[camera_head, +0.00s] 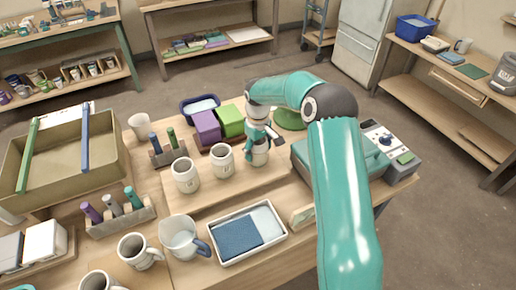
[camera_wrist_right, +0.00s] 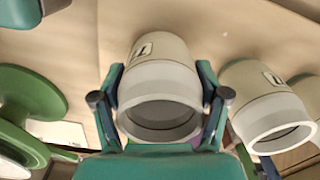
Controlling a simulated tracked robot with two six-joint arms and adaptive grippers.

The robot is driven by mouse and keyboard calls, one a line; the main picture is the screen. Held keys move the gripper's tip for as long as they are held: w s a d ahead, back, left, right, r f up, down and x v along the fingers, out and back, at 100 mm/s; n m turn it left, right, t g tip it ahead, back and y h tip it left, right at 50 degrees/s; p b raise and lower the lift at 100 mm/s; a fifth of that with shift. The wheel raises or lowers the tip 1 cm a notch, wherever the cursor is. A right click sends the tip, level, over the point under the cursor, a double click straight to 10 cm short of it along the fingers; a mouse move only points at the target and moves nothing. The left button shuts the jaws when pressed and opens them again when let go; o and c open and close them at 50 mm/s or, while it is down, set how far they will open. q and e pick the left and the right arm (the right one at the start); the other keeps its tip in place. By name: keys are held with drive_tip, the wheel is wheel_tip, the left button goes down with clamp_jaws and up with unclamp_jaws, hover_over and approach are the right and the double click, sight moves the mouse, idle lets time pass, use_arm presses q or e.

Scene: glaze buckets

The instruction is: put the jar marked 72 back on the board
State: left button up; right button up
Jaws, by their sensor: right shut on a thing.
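My right gripper (camera_head: 259,143) is shut on a pale cylindrical jar (camera_head: 260,157). In the right wrist view the jar (camera_wrist_right: 160,60) sits between the two fingers (camera_wrist_right: 161,84), with its open mouth towards the camera. A small label shows on its side, but I cannot read the number. The jar is at the right end of the wooden board (camera_head: 228,192); I cannot tell whether its base touches the board. Two similar jars stand on the board to its left, a nearer one (camera_head: 185,176) and a middle one (camera_head: 222,161). My left gripper is not in view.
Purple (camera_head: 206,129) and green (camera_head: 231,121) boxes stand behind the jars. A teal device (camera_head: 350,152) is to the right. A large bin (camera_head: 112,165) fills the left.

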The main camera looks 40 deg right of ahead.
drive_tip(key=shift+f, duration=0.15)
drive_tip(key=o, duration=1.8)
drive_tip(key=shift+c, duration=0.2)
wheel_tip(320, 180, up, 12)
drive_tip(key=shift+r+b, duration=0.2)
drive_tip(key=shift+b, duration=0.3)
